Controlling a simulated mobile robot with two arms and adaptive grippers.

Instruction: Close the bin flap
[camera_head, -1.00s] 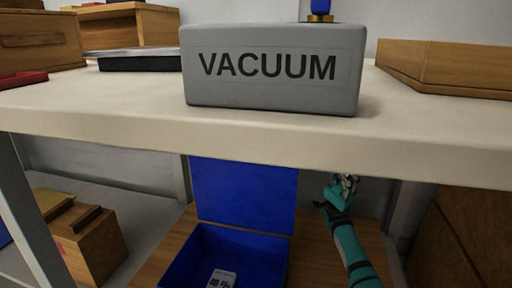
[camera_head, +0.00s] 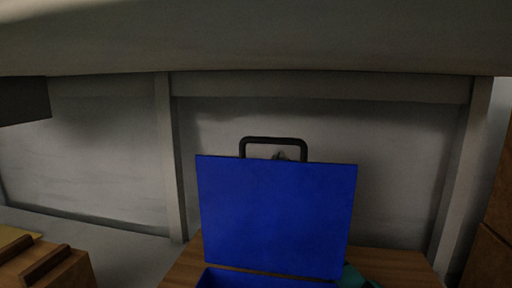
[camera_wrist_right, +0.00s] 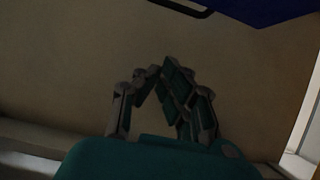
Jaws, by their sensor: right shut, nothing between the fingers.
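The blue bin flap (camera_head: 277,215) stands upright, open, with a black handle (camera_head: 274,140) on its top edge. The front of the blue bin (camera_head: 260,280) shows only as a strip at the bottom of the head view. In the right wrist view the gripper (camera_wrist_right: 160,70) is shut and empty, apart from the flap (camera_wrist_right: 262,10) and handle (camera_wrist_right: 185,5) at the top. My left gripper is out of view.
The bin is on a wooden board (camera_head: 400,265) under the table (camera_head: 260,40), whose underside and edge hang above. A wall (camera_head: 400,150) with grey posts is close behind. A wooden box (camera_head: 50,265) is at the lower left.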

